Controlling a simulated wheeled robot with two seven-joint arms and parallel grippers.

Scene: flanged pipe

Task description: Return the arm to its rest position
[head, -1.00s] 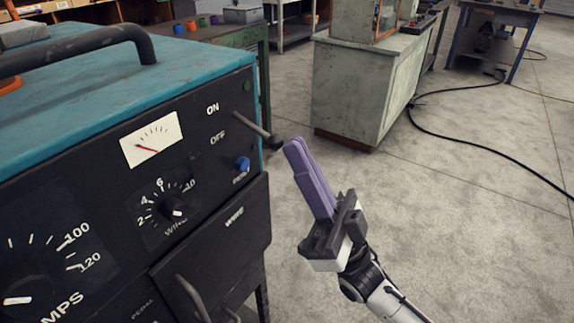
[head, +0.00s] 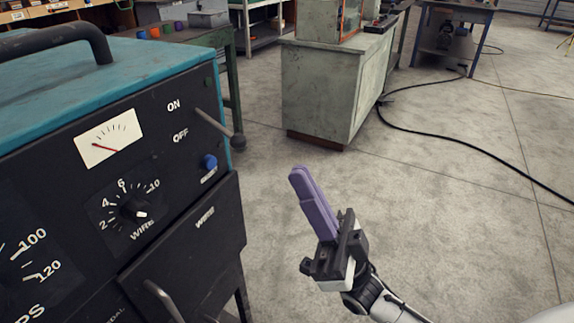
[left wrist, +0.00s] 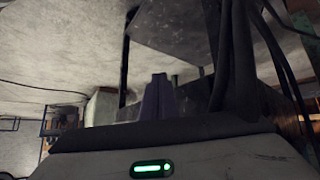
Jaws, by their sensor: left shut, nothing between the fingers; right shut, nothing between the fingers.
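My right gripper (head: 299,176) shows in the head view, right of the welding machine (head: 185,148). Its purple fingers are together with nothing between them, pointing up and slightly left. It is over open floor and apart from the machine's dark lever (head: 218,126), which sticks out beside the ON and OFF marks. My left gripper (left wrist: 158,84) is out of the head view. In the left wrist view its purple fingers are close together and empty, in dim light.
A grey-green cabinet (head: 335,95) stands behind, with a black cable (head: 440,137) on the floor to its right. A green workbench (head: 230,75) with small cups is behind the machine.

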